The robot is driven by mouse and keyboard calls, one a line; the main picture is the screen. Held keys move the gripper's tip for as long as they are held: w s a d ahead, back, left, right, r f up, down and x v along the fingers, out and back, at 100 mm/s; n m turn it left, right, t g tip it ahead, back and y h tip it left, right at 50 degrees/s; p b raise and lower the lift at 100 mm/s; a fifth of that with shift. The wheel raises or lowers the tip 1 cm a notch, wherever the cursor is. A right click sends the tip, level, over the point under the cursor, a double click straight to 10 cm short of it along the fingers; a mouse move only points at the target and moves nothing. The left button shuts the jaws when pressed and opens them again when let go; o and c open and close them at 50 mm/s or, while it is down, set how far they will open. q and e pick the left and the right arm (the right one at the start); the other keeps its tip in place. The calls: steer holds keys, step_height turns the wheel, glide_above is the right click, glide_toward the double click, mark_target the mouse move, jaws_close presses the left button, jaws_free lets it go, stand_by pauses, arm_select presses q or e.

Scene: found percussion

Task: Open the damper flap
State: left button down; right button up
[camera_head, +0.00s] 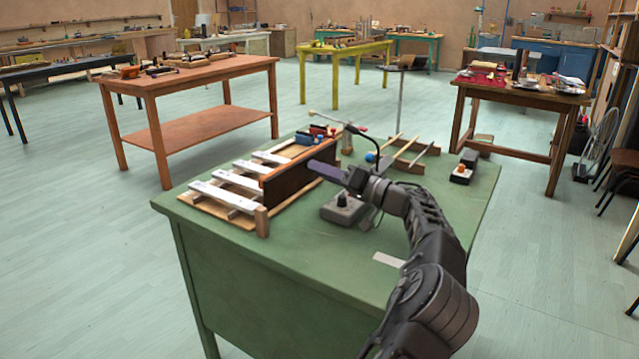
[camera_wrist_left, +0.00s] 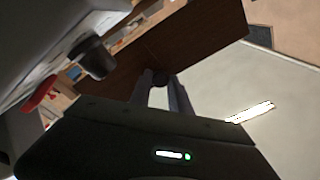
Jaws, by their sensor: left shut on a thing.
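The damper flap (camera_head: 292,181) is a dark brown board standing on edge along the right side of a row of white bars (camera_head: 238,181) on the green table. It also fills the upper middle of the left wrist view (camera_wrist_left: 175,40). My left gripper (camera_head: 345,176) is at the flap's right side. In the wrist view its fingers (camera_wrist_left: 161,92) close around a small dark knob (camera_wrist_left: 160,77) at the flap's lower edge. The head view does not show the grip clearly. My right gripper is not in view.
A grey box with a dark knob (camera_head: 342,208) stands on the green table (camera_head: 290,255) under my left gripper. A wooden stick frame (camera_head: 408,152) and a small switch box (camera_head: 462,174) lie behind and right. The table's front is mostly bare.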

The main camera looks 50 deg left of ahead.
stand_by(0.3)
arm_select(q)
steer(key=c, duration=1.2)
jaws_free()
steer(key=shift+d+f, duration=0.1)
steer(key=shift+d, duration=0.05)
steer(key=v, duration=0.6)
steer(key=shift+w+d, duration=0.25)
steer(key=shift+d, duration=0.1)
steer(key=shift+w+d+f, duration=0.1)
steer(key=shift+d+f, duration=0.05)
steer(key=shift+d, duration=0.25)
